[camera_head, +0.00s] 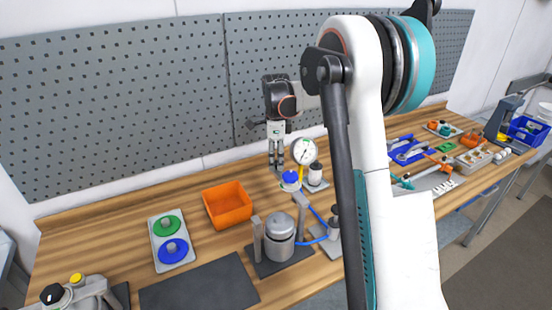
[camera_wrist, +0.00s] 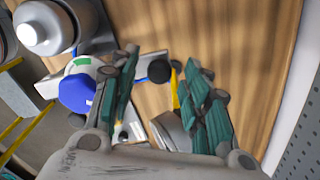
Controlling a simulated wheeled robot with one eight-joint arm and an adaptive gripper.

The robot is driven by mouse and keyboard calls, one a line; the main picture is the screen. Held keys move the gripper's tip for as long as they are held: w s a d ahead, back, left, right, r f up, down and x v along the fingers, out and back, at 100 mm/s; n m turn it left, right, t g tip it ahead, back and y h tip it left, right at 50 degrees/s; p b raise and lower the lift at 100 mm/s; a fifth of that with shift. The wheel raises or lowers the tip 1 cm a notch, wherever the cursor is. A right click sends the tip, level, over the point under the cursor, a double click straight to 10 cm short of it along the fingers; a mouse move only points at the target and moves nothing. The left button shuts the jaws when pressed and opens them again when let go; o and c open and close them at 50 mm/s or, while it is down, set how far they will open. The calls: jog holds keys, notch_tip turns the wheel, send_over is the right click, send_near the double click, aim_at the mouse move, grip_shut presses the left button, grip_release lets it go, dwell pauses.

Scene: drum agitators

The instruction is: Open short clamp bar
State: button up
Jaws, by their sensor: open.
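I cannot clearly pick out the short clamp bar. A grey metal bar-like fixture with a black knob (camera_head: 53,294) and a yellow knob (camera_head: 76,279) shows at the bottom left of the head view. A grey drum (camera_head: 279,232) stands between two upright posts on a dark base at the centre front. My gripper (camera_head: 276,166) points down behind the dial gauge and blue-capped vessel, far from the bottom-left fixture. In the wrist view its teal fingers (camera_wrist: 160,100) are apart and nothing is held between them. A dark round knob (camera_wrist: 159,71) and a yellow strip show beyond them.
The dial gauge (camera_head: 305,151) and blue-capped vessel (camera_head: 290,179) stand close to my gripper. An orange bin (camera_head: 227,206) and a tray with green and blue discs (camera_head: 171,266) lie to the left. A pegboard (camera_head: 120,90) rises behind. A dark mat (camera_head: 200,286) lies bare in front.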

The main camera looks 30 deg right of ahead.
notch_tip(320, 180, up, 12)
dwell(0.5)
dwell(0.3)
jog(key=s+a+n+t+b, duration=0.2)
jog(key=s+a+n+b, duration=0.1)
jog(key=s+a+n, duration=0.4)
jog(key=s+a+n+t+b, duration=0.25)
jog(key=s+a+n, duration=0.25)
jog(key=s, duration=0.4)
jog(key=s+a+f+n+t+b, duration=0.1)
jog(key=s+a+f+n+b, duration=0.1)
jog(key=s+f+n, duration=0.3)
jog(key=s+a+f+n+t+b, duration=0.1)
jog(key=s+a+f+n+b, duration=0.1)
jog(key=s+f+n, duration=0.4)
jog(key=s+a+f, duration=0.1)
jog(key=s+f, duration=0.1)
jog(key=s, duration=0.3)
jog(key=shift+a+t, duration=0.25)
jog(key=shift+t, duration=0.1)
